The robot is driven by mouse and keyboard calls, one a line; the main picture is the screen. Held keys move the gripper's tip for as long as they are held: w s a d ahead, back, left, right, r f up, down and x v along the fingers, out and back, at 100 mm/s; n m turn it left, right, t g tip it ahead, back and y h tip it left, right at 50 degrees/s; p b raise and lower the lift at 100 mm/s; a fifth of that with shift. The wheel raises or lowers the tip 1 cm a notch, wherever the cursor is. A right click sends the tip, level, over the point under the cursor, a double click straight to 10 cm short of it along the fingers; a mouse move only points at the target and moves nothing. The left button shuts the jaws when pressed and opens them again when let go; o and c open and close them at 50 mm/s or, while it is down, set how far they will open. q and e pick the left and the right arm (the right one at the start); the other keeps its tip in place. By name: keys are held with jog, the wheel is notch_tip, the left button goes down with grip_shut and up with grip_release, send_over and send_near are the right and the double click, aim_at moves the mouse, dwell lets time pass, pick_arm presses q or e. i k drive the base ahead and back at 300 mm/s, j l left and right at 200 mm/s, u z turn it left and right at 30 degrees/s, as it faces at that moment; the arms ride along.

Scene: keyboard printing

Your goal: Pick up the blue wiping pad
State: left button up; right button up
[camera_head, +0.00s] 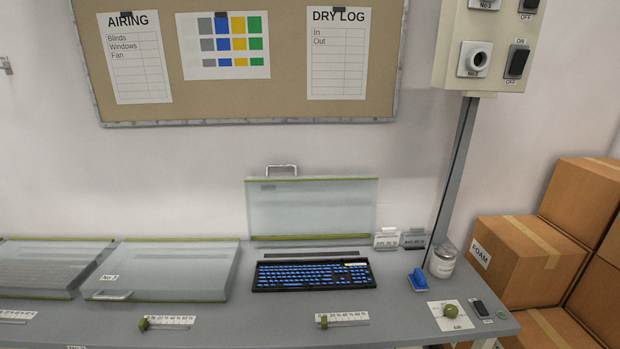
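The blue wiping pad (418,280) sits on the grey workbench (235,325), right of the keyboard and just left of a white lidded jar. It is small, with a raised part on top. A black keyboard with blue keys (313,275) lies in front of a raised glass lid (312,207). Neither of my grippers shows in the head view.
The white jar (442,260) stands close to the pad, by the grey post (457,165). A green knob on a white plate (451,311) and a black switch (480,308) lie in front. Cardboard boxes (527,262) stand right of the bench. Closed glass lids (175,270) cover the left.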

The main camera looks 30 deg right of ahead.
aim_at(417, 279)
jog(key=z, duration=1.95)
